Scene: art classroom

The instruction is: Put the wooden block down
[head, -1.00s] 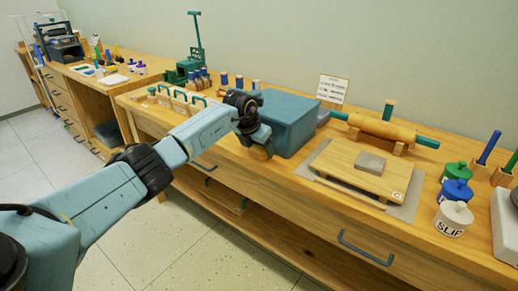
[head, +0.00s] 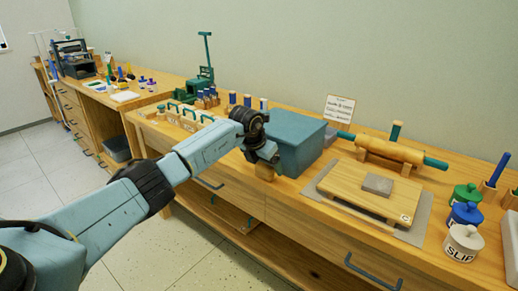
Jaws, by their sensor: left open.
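The wooden block (head: 265,172) is a small tan piece at the front edge of the worktop, just in front of the blue-grey bin. My left gripper (head: 268,158) is right above it, with its jaws open and pointing down. The fingers hide the top of the block, and I cannot tell whether they still touch it. The block appears to rest on the wood. My right gripper is out of the picture.
The lidded blue-grey bin (head: 298,143) stands close behind the gripper. To the right, a wooden board (head: 350,187) carries a grey slab (head: 377,184); a rolling pin (head: 390,150) lies behind. Lidded jars (head: 464,243) stand far right. Handled tools (head: 185,115) are on the left.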

